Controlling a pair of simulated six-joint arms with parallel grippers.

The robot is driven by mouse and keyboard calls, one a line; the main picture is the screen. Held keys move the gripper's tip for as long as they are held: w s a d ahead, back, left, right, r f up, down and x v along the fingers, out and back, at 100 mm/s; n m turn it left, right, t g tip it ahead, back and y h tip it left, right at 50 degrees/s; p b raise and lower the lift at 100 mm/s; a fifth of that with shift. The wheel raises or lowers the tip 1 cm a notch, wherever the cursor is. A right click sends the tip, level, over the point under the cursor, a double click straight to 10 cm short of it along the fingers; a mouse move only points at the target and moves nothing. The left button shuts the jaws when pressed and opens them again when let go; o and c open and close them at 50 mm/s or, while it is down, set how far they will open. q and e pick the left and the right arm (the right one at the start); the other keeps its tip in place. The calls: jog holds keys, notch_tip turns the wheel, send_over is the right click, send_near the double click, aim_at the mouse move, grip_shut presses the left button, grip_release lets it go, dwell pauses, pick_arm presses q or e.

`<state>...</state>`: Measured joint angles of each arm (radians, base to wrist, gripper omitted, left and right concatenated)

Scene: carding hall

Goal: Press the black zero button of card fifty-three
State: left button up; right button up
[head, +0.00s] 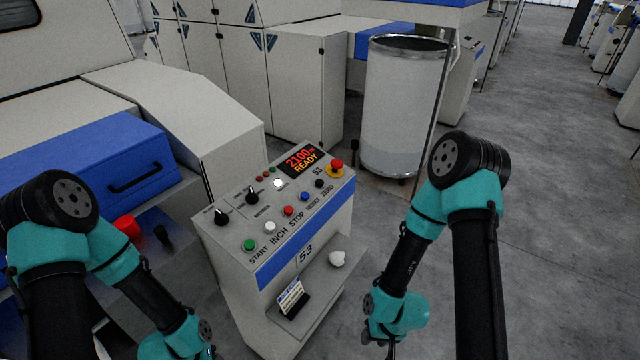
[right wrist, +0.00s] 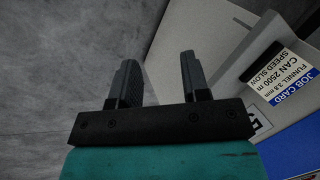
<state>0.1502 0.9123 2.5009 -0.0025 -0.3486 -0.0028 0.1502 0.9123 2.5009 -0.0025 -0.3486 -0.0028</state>
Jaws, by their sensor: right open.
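The control desk (head: 222,255) of card fifty-three stands in the middle of the head view. Its sloped top has a row of buttons, and the small black zero button (head: 319,183) is at the right end, above the ZERO label. My right gripper (head: 378,345) is low at the bottom of the head view, right of the desk and well away from the button. In the right wrist view, its two fingers (right wrist: 158,78) are apart with nothing between them. My left arm shows at the lower left, but its gripper is out of frame.
Beside the zero button are a blue reset button (head: 305,197) and a red mushroom button (head: 336,165). A shelf below holds a job card (head: 290,297) and a white lump (head: 337,258). A tall can (head: 402,110) stands behind.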

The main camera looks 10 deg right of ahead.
grip_shut()
dwell(0.4)
dwell(1.4)
